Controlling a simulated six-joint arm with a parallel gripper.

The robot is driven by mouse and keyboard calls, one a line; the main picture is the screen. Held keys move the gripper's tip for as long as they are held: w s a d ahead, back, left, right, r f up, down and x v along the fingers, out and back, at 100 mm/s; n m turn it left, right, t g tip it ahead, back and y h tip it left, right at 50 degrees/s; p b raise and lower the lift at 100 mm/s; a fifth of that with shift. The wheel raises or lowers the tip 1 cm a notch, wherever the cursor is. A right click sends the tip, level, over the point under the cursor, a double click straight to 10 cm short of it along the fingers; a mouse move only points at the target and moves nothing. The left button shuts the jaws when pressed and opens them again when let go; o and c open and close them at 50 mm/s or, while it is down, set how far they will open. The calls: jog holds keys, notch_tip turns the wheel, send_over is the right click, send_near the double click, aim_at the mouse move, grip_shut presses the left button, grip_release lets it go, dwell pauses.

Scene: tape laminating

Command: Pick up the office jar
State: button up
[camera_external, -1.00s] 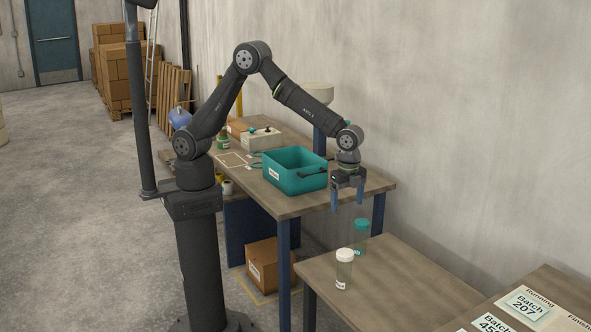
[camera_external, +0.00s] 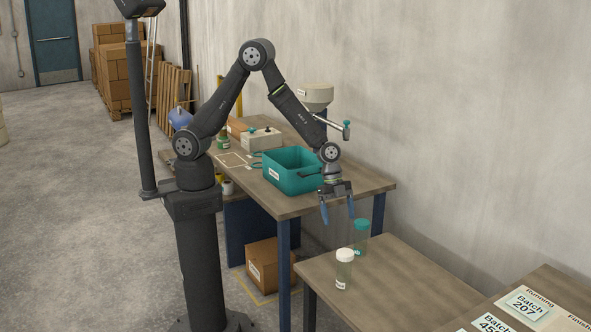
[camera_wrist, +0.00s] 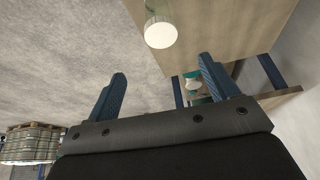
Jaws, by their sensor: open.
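Two clear jars stand upright on the lower wooden table (camera_external: 400,290). The nearer jar (camera_external: 344,270) has a white lid, and the one behind it (camera_external: 361,238) has a teal lid. Their labels are too small to read, so I cannot tell which is the office jar. My gripper (camera_external: 338,217) is open and empty, pointing down, above and slightly left of the jars, apart from both. In the wrist view the white-lidded jar (camera_wrist: 161,32) shows beyond the gap between my fingers (camera_wrist: 163,66). A teal thing beside the right finger is partly hidden.
A teal bin (camera_external: 282,181) stands on the higher workbench (camera_external: 296,205), close behind my gripper. A funnel-like hopper (camera_external: 315,93) is farther back. Batch cards (camera_external: 526,304) lie on another table at the lower right. The lower table right of the jars is clear.

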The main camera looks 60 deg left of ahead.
aim_at(345, 252)
jog(key=x, duration=1)
jog(key=shift+d+f, duration=0.1)
jog(key=shift+f, duration=0.3)
jog(key=shift+w+a+x, duration=0.1)
jog(key=shift+x, duration=1.35)
jog(key=shift+w+a+x, duration=0.1)
jog(key=shift+a+x, duration=0.05)
jog(key=shift+x, duration=1.3)
jog(key=c, duration=1.4)
